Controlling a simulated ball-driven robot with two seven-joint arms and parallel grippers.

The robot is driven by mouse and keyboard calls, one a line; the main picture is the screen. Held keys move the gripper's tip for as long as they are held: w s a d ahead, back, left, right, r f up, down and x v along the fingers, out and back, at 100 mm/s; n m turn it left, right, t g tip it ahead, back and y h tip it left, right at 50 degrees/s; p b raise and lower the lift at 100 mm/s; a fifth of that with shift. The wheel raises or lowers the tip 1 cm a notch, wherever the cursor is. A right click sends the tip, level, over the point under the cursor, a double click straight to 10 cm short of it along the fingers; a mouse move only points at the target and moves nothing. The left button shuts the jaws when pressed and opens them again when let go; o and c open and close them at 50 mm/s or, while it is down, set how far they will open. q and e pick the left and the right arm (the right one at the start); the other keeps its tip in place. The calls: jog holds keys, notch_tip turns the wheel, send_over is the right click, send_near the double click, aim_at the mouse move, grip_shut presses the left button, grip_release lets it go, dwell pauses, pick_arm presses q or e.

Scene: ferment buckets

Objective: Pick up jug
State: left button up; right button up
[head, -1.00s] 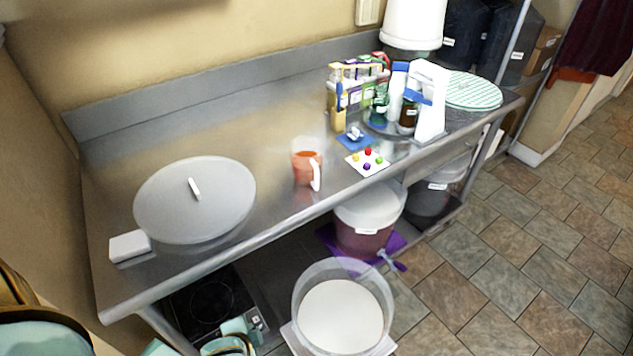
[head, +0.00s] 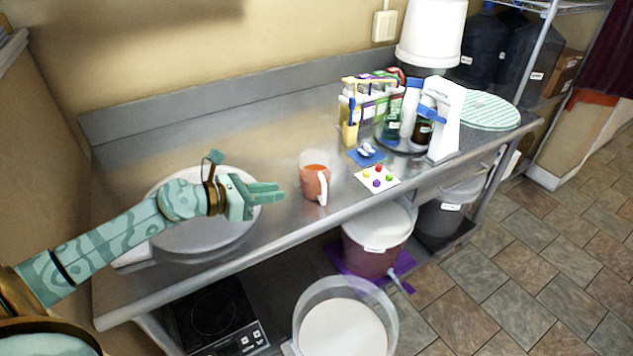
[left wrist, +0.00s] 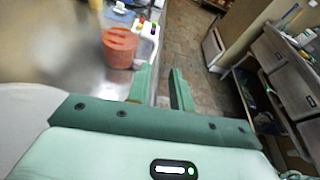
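The jug (head: 314,183) is clear with orange-red contents and a white handle on its right side. It stands upright on the steel table near its front edge. In the left wrist view the jug (left wrist: 119,48) shows at the upper left, beyond the fingers. My left gripper (head: 266,193) is above the table, left of the jug, with its fingers pointing right toward it. Its two fingers (left wrist: 161,78) are apart with nothing between them, and it appears not to touch the jug. My right gripper is not in view.
Right of the jug are a white card with coloured dots (head: 377,179), a blue mat (head: 366,154) and a bottle rack (head: 350,130). Buckets (head: 375,255) stand below the table.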

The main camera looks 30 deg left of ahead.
pick_arm(q)
jog(key=m+g, duration=0.1)
jog(key=b, duration=0.1)
send_near(324, 188)
jog(key=shift+m, duration=0.3)
jog(key=x, duration=0.3)
jog(key=f+x, duration=0.1)
jog(key=x, duration=0.1)
jog(key=shift+w+f, duration=0.1)
jog(key=shift+w, duration=0.15)
jog(key=b+x, duration=0.1)
jog(key=x, duration=0.4)
jog(key=shift+w+a+f+b, duration=0.1)
jog(key=shift+w+f+b, duration=0.1)
jog(key=shift+b, duration=0.1)
jog(key=shift+s+r, duration=0.1)
grip_shut()
